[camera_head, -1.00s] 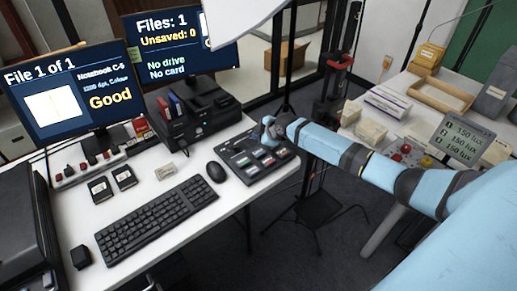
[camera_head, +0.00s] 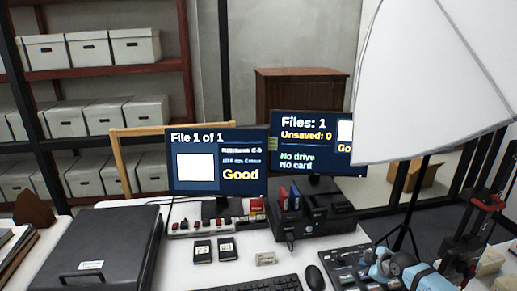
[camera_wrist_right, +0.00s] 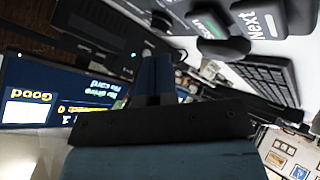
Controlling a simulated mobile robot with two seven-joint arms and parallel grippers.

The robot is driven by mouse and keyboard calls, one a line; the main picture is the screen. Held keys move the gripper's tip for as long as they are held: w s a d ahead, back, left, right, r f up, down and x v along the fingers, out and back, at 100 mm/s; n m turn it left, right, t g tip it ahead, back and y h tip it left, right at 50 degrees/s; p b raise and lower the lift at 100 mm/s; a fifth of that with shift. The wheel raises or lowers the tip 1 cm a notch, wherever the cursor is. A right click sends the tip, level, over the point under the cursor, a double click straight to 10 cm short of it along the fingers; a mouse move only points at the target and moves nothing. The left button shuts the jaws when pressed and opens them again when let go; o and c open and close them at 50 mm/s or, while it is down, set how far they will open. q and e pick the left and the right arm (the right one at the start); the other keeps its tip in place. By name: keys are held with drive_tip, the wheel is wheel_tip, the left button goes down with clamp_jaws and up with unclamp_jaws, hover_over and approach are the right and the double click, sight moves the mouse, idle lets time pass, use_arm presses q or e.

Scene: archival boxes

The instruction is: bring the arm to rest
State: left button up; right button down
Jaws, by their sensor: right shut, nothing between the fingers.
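My right gripper (camera_head: 382,266) is at the bottom right of the head view, at the far right part of the dark button panel (camera_head: 345,271). Its light blue arm (camera_head: 428,280) comes in from the bottom edge. In the right wrist view the gripper (camera_wrist_right: 155,75) points up the picture, its dark fingers together with nothing between them. Large panel keys (camera_wrist_right: 215,25) show close beyond the fingers. I cannot tell whether the fingertips touch the panel. My left gripper is not in view.
Two monitors (camera_head: 217,185) (camera_head: 310,126) and a black dock (camera_head: 318,219) stand behind the panel. A mouse (camera_head: 314,278) and keyboard (camera_head: 255,284) lie left of it. A large white light shade (camera_head: 430,85) hangs above right. A black case (camera_head: 105,245) sits at left.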

drive_tip(key=shift+m+y, duration=0.5)
drive_tip(key=s+a+f, duration=0.1)
drive_tip(key=s+a, duration=0.1)
drive_tip(key=s+a+f+p, duration=0.1)
drive_tip(key=s+a, duration=0.2)
drive_tip(key=s+a+f+p, duration=0.1)
drive_tip(key=s+a, duration=0.1)
drive_tip(key=a, duration=0.1)
drive_tip(key=shift+s+f, duration=0.2)
drive_tip(key=shift+s, duration=0.1)
drive_tip(key=s+a+m+t+p, duration=0.1)
drive_tip(key=s+a+m+p, duration=0.1)
drive_tip(key=s+a, duration=0.55)
drive_tip(key=s+a+m+p, duration=0.2)
drive_tip(key=s+a, duration=0.2)
drive_tip(key=s, duration=0.6)
drive_tip(key=s+a+r+m+t+p, duration=0.1)
drive_tip(key=s+r+m, duration=0.3)
drive_tip(key=s, duration=0.7)
wheel_tip(320, 180, up, 2)
drive_tip(key=shift+a+r+p, duration=0.1)
drive_tip(key=shift+a+p, duration=0.2)
drive_tip(key=shift+p, duration=0.45)
